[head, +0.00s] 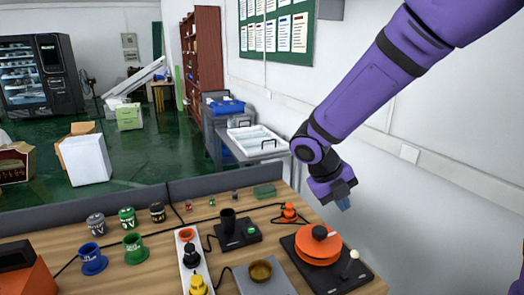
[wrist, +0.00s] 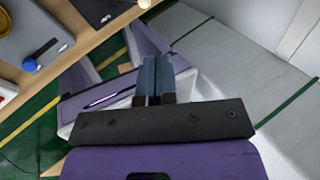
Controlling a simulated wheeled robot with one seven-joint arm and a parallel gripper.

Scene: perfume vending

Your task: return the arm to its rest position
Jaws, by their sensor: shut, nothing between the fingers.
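My purple arm reaches in from the upper right of the head view and bends down at its elbow. My gripper (head: 343,204) hangs at its end, pointing down, to the right of the table's right edge. In the wrist view my gripper (wrist: 152,75) has its two blue-grey fingers together, with nothing between them. It is clear of the things on the table.
The wooden table (head: 150,247) holds several coloured cups, a black device (head: 236,232) and an orange round device (head: 318,247) near its right edge. A white wall (head: 440,215) stands at right. A vending machine (head: 42,75) and white box (head: 85,158) stand behind.

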